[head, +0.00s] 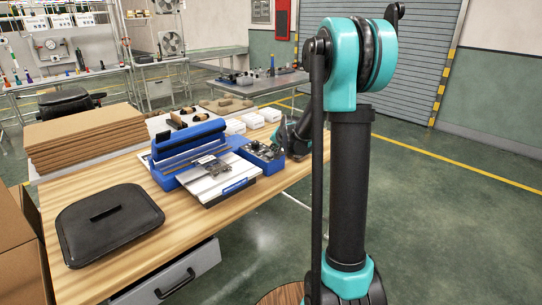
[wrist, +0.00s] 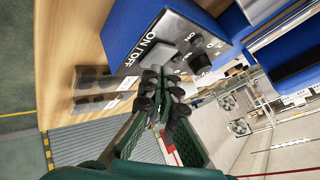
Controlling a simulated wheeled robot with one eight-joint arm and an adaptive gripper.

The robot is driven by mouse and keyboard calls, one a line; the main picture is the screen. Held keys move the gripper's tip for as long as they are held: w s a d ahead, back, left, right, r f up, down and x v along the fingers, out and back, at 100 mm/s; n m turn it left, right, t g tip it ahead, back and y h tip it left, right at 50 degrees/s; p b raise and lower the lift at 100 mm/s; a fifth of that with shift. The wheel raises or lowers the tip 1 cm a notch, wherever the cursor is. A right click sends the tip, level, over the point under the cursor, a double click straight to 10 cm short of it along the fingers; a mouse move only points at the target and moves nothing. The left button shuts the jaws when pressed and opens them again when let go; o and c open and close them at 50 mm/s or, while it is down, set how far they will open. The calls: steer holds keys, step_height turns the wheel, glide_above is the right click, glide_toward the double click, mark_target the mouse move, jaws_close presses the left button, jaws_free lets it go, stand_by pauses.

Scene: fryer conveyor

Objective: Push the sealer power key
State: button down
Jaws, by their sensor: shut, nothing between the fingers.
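The blue sealer (head: 190,145) stands on the wooden table in the head view, with its control box (head: 262,153) at its right end. In the wrist view its grey control panel (wrist: 178,28) is close, tilted in the picture. A grey power key (wrist: 158,55) sits beside the "ON / OFF" lettering. My gripper (wrist: 163,82) is shut and empty, with its fingertips just below the key in the picture and partly covering the panel edge. I cannot tell whether they touch the key. In the head view my arm hides much of the gripper by the control box.
A black knob (wrist: 200,62) sits on the panel near the key. In the head view, a black case (head: 108,222) lies at the table's front left and stacked cardboard (head: 85,140) lies behind it. White boxes (head: 252,120) stand behind the control box. Floor right of the table is clear.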

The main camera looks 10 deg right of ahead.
steer(key=shift+r, duration=0.15)
steer(key=shift+r, duration=2.95)
steer(key=shift+s, duration=0.1)
steer(key=s+d+f+n+g, duration=0.1)
steer(key=s+f, duration=0.3)
steer(key=s, duration=0.9)
steer(key=s+d+f+n+g+h, duration=0.1)
steer(key=s+f, duration=0.4)
steer(key=s, duration=0.8)
steer(key=s+f+n+g+h, duration=0.1)
steer(key=s+f+n, duration=0.3)
steer(key=s, duration=0.9)
steer(key=shift+d+f+g, duration=0.4)
steer(key=shift+f+g, duration=0.25)
steer(key=shift+g, duration=0.15)
